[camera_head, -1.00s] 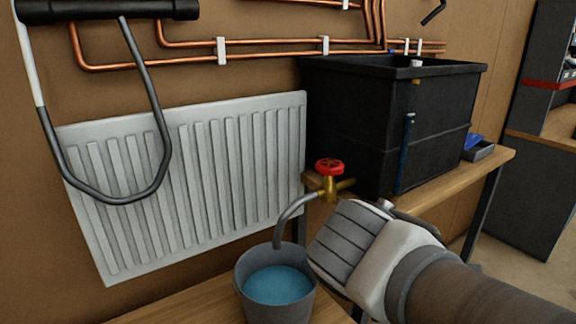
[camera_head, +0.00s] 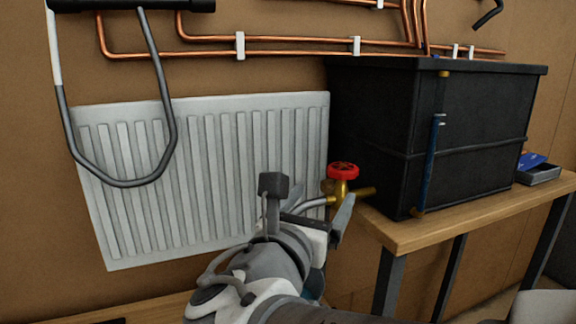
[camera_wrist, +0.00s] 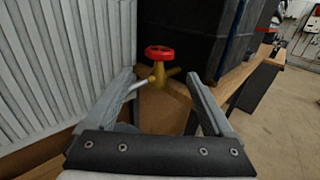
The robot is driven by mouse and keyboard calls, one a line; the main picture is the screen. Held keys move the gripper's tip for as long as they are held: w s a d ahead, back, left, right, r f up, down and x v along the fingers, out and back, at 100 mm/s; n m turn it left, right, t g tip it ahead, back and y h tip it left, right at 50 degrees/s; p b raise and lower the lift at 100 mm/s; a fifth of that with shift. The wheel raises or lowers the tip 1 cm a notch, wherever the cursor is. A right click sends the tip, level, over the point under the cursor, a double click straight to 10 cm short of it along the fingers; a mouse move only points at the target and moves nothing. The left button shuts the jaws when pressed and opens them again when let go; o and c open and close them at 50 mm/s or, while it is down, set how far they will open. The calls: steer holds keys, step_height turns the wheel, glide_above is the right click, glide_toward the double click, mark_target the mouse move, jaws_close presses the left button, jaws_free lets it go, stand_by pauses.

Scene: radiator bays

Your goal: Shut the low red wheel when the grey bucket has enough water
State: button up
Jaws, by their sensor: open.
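The red wheel (camera_head: 343,170) sits on a brass valve (camera_head: 341,190) by the black tank's lower corner. A grey spout runs left from the valve. My gripper (camera_head: 308,200) is open, its fingers pointing toward the valve. In the wrist view, the wheel (camera_wrist: 159,52) shows beyond and between the open fingertips (camera_wrist: 158,80), and nothing is held. The wheel looks untouched. The grey bucket is hidden behind my arm in the head view, apart from perhaps a small blue patch beside my wrist, so its water level cannot be judged now.
The black tank (camera_head: 470,110) stands on a wooden bench (camera_head: 440,228), with a blue sight tube (camera_head: 431,160) on its front. A white radiator (camera_head: 215,180) is on the wall at left. Copper pipes run above.

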mark_target(346, 164)
steer(key=b+x, duration=0.2)
steer(key=x, duration=1.5)
steer(key=shift+w, duration=0.1)
steer(key=shift+c, duration=0.2)
steer(key=c, duration=1.1)
